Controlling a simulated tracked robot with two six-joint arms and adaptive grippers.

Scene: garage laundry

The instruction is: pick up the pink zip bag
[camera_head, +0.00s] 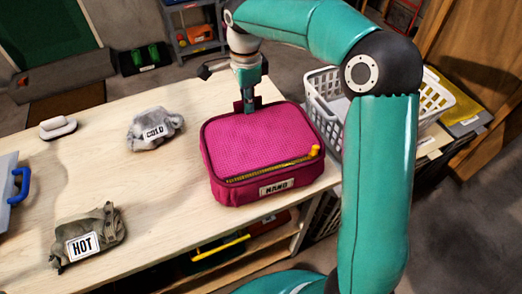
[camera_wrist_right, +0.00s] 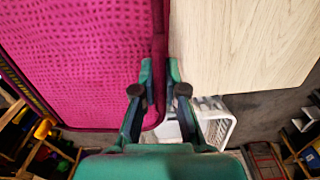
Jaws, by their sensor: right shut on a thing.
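The pink zip bag (camera_head: 255,140) sits at the right end of the wooden table, close to its front edge. It has a yellow zip and a white label on its front. My right gripper (camera_head: 249,106) reaches down at the bag's far side. In the right wrist view the gripper (camera_wrist_right: 160,68) is shut on the rim of the pink bag (camera_wrist_right: 80,55), with a finger on each side of it. The bag looks upright, and I cannot tell whether it is clear of the tabletop. My left gripper is not in view.
A white basket (camera_head: 323,85) stands right of the bag, partly behind my arm. The table's middle is clear.

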